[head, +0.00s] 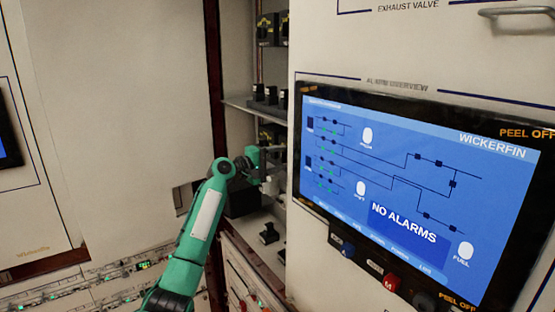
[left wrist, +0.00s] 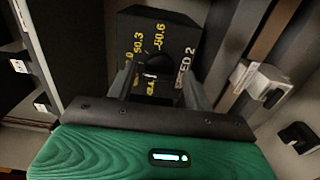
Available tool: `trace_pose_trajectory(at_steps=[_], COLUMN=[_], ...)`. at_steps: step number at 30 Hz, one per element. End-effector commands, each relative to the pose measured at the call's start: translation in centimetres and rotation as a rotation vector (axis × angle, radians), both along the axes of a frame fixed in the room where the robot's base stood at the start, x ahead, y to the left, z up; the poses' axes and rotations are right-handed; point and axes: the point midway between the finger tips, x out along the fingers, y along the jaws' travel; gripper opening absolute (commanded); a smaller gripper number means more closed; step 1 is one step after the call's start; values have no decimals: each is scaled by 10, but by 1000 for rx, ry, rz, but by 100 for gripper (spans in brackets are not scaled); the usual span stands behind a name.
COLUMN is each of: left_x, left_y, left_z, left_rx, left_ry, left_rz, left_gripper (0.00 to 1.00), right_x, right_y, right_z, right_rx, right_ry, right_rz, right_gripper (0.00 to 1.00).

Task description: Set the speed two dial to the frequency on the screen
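The speed two dial (left wrist: 155,66) is a dark round knob on a black box (left wrist: 178,22) in the left wrist view. Yellow numbers ring it; 50.3 and 50.6 are readable, others are partly covered. My left gripper (left wrist: 158,88) is open, with one finger on each side of the dial; contact is not clear. In the head view my left gripper (head: 266,178) reaches into the open cabinet bay. The screen (head: 335,178) shows a blue line diagram and "NO ALARMS"; I cannot read a frequency on it. My right gripper is out of view.
A shelf (head: 254,107) with dark devices sits above my left gripper. The screen's cabinet wall stands close on the right of the bay. White and black fittings (left wrist: 262,82) lie right of the dial box. Closed pale panels (head: 120,120) fill the left.

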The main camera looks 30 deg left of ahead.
Motion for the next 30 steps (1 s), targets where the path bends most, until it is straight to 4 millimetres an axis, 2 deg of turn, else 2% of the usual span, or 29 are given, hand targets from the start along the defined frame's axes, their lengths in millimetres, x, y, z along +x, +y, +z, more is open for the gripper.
trace_pose_trajectory(at_steps=[1,6,11,16,30], left_x=[0,0,0,0,0], left_y=[0,0,0,0,0], left_z=[0,0,-1,-4,-7], left_rx=[0,0,6,46,355], left_ry=[0,0,-1,-18,-147], left_rz=[0,0,0,0,0], left_gripper=[41,10,10,10,10], right_x=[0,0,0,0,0], right_y=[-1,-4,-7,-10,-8], right_z=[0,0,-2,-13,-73], right_rx=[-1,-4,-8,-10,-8], right_ry=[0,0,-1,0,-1], right_rz=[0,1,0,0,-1], right_gripper=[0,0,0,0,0])
